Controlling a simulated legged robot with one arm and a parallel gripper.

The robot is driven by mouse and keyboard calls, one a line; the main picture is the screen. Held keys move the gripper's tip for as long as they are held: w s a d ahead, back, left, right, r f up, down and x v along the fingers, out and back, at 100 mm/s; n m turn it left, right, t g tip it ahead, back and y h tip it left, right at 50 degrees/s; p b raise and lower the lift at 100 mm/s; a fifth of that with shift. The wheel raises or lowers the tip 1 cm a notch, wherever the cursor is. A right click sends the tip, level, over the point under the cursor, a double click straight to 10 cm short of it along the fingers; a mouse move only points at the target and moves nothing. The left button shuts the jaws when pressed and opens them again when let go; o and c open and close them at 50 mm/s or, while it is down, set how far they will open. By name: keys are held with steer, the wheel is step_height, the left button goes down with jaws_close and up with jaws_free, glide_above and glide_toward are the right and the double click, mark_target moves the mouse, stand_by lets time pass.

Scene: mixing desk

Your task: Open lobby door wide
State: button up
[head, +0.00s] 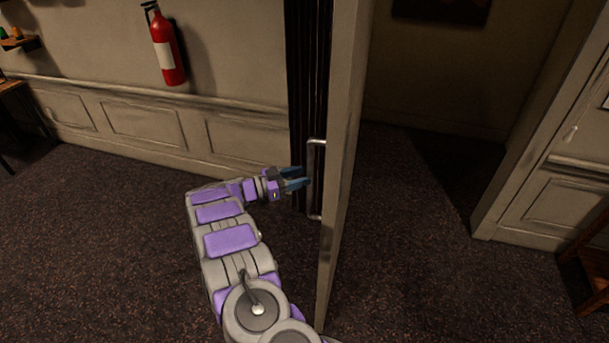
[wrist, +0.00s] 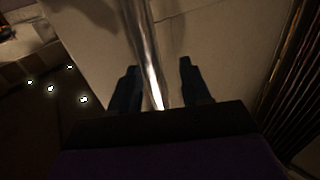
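The lobby door (head: 343,150) stands ajar, seen nearly edge-on in the head view, with a dark opening to its right. A silver bar handle (head: 311,165) is on its left face. My gripper (head: 306,178) is at the handle, reaching in from the left with blue fingers spread. In the wrist view the handle bar (wrist: 150,55) runs between the two dark fingers of my gripper (wrist: 160,85). A gap shows on both sides of the bar, so the fingers are open around it and not clamped. The base of the bar is hidden behind my gripper's body.
A red fire extinguisher (head: 165,48) hangs on the panelled left wall. Dark vertical slats or folds (head: 303,70) stand behind the door. A white panelled door or wall (head: 545,150) is on the right. Carpet (head: 90,240) is clear at left.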

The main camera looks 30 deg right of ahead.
steer(key=w+a, duration=0.2)
steer(key=a, duration=1.3)
